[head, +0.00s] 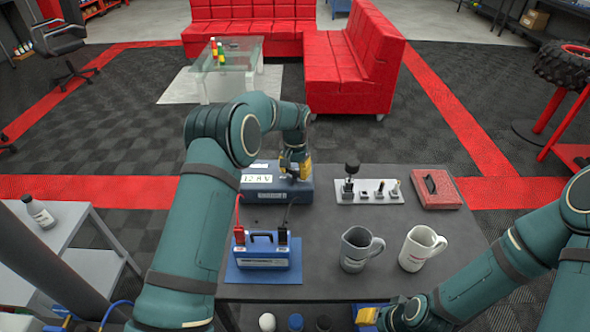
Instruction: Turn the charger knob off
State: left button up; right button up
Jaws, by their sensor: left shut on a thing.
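The charger (262,195) is a blue box at the back left of the dark table, with a lit display reading about 12.8 V. My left gripper (294,170) reaches over the charger from behind my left arm and is shut at its right part. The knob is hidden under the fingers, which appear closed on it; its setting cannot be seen. My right gripper (367,317) is at the bottom edge, in front of the table and far from the charger, only partly in view.
A blue battery (262,257) with red and black clamps stands on a blue mat (236,274) in front of the charger. A grey mug (354,252) and a white mug (417,249) stand to its right.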

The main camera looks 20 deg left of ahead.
aim_at(295, 171)
pick_arm(q)
jog(key=n, duration=0.5)
jog(key=shift+f+n, duration=0.1)
jog(key=shift+n, duration=0.2)
dwell(0.4)
jog(key=o, duration=1.2)
notch_tip(295, 171, up, 12)
jog(key=shift+r, duration=0.1)
